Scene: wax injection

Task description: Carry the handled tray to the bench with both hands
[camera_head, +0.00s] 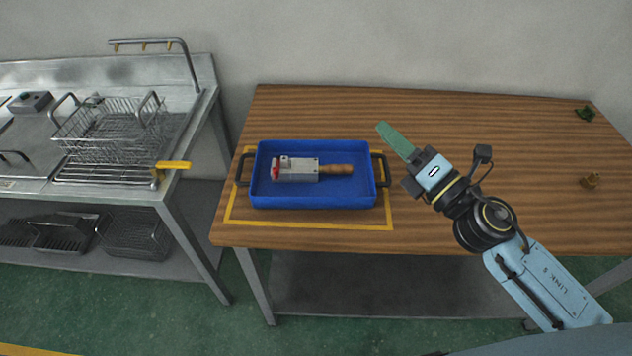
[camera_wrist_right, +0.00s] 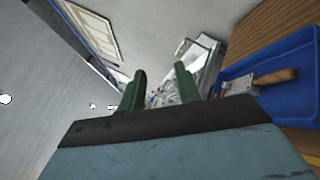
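The blue handled tray (camera_head: 313,202) sits on the wooden bench (camera_head: 480,135), inside a yellow outline. It has a dark handle at its left end (camera_head: 243,169) and another at its right end (camera_head: 384,169). A tool with a metal block, a red end and a wooden handle (camera_head: 300,169) lies in it. My right gripper (camera_head: 382,128) appears beyond and above the right handle, apart from the tray. In the right wrist view its green fingers (camera_wrist_right: 161,72) are spread with nothing between them, and the tray (camera_wrist_right: 295,52) shows at the right. My left gripper is not in view.
A steel sink counter (camera_head: 188,103) with a wire basket (camera_head: 110,132) and a yellow-handled item (camera_head: 174,165) stands left of the bench, across a gap. The bench's back middle is clear.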

